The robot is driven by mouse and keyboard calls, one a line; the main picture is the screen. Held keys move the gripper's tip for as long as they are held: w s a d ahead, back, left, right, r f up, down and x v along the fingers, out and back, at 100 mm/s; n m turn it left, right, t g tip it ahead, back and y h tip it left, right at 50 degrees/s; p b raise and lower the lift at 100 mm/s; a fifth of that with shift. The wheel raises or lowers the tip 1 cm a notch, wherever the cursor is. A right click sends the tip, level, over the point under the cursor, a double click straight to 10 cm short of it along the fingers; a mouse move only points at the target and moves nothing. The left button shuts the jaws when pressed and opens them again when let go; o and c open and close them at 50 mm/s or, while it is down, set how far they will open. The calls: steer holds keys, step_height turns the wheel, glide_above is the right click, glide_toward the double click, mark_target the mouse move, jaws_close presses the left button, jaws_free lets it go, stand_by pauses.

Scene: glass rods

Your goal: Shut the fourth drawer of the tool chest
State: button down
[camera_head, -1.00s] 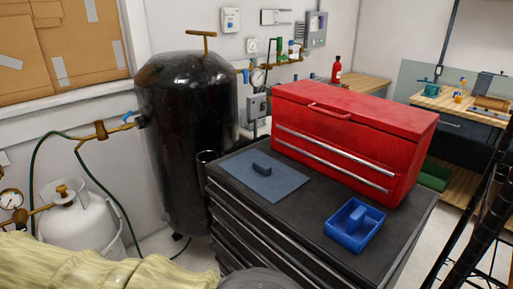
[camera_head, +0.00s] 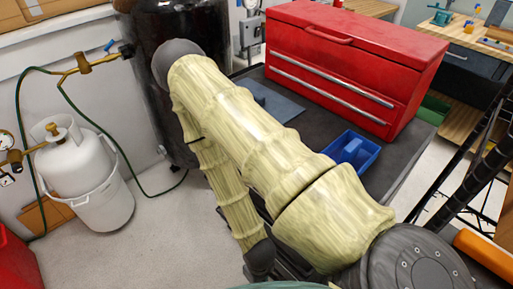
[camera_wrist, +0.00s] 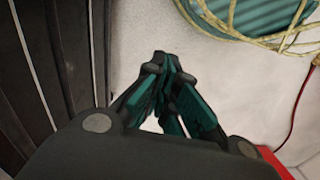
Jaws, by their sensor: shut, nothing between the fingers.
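The black tool chest (camera_head: 396,166) stands right of centre in the head view. Its top shows, but my arm hides its drawer fronts. In the wrist view its dark drawer fronts (camera_wrist: 75,50) run along the left side. I cannot tell which of these is the fourth drawer or how far it stands out. My gripper (camera_wrist: 165,68) shows in the wrist view with its fingers together and empty. It is beside the drawer fronts, above pale floor, with a visible gap to them. The head view does not clearly show the gripper.
A red toolbox (camera_head: 345,65), a blue tray (camera_head: 372,158) and a blue-grey mat (camera_head: 280,108) are on the chest. A black tank (camera_head: 140,55) stands behind; a white gas cylinder (camera_head: 85,175) is left. A teal item with yellow cord (camera_wrist: 260,15) lies on the floor.

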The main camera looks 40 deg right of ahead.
steer(key=w+a+r+n+g+b, duration=0.1)
steer(key=w+a+r+n+b, duration=0.15)
steer(key=w+n, duration=0.3)
steer(key=w+a+r+n+b, duration=0.2)
steer(key=w+n+b, duration=0.15)
steer(key=w, duration=0.35)
steer(key=w+d+r+n+t+h+b, duration=0.1)
steer(key=w+d+r+n+h+b, duration=0.4)
steer(key=w+r+n, duration=0.65)
steer(key=shift+m, duration=0.75)
steer(key=shift+w+d+f+b, duration=0.3)
steer(key=shift+w+d+f, duration=0.2)
steer(key=shift+d+f, duration=0.9)
steer(key=shift+w+d+f+b, duration=0.3)
steer(key=shift+w+d+f, duration=0.15)
steer(key=shift+d+f, duration=0.95)
steer(key=shift+w+d+f+b, duration=0.3)
steer(key=shift+w+d+f, duration=0.2)
steer(key=shift+d+f, duration=0.9)
steer(key=shift+d+r, duration=0.15)
